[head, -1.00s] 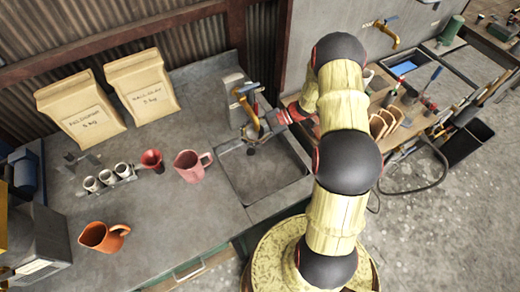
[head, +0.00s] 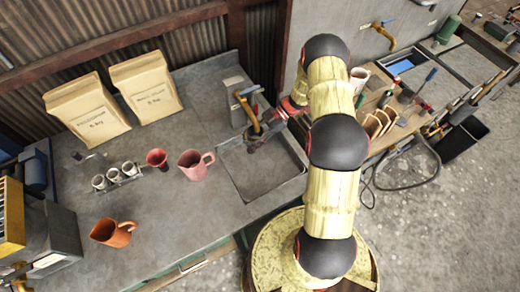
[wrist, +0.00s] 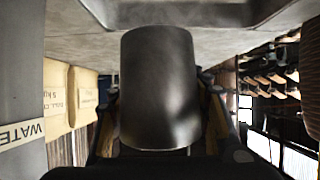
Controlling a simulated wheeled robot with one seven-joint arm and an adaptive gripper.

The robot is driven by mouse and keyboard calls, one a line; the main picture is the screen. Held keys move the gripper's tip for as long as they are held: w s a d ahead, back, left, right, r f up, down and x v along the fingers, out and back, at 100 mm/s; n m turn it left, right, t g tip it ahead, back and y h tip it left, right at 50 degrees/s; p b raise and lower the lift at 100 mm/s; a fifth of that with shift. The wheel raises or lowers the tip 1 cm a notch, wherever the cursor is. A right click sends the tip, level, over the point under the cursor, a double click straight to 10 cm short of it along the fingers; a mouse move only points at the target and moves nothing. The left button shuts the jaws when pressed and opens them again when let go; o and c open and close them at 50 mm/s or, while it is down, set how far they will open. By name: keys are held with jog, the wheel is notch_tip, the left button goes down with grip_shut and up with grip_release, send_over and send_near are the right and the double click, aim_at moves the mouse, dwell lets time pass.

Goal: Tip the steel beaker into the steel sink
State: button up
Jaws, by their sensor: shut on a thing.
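The steel beaker (wrist: 160,85) is a dark grey metal cylinder filling the middle of the wrist view. My gripper (wrist: 160,125) is shut on it, with a finger at each side. In the head view my gripper (head: 268,130) is at the back of the steel sink (head: 252,178), near the tap. The beaker is small and dark there, partly hidden by the tap and gripper. Its mouth and contents cannot be made out, nor its exact tilt. The visible sink floor looks bare.
A tap with a yellow-brown spout (head: 246,108) stands close to my gripper. A pink jug (head: 191,165), a red cup (head: 157,158), an orange jug (head: 112,233) and small cups stand left of the sink. Two paper bags (head: 146,88) lean at the back.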

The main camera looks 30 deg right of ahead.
jog(key=shift+s, duration=0.1)
jog(key=shift+r, duration=0.1)
notch_tip(320, 180, up, 3)
jog(key=shift+f+p, duration=0.15)
jog(key=shift+p, duration=0.95)
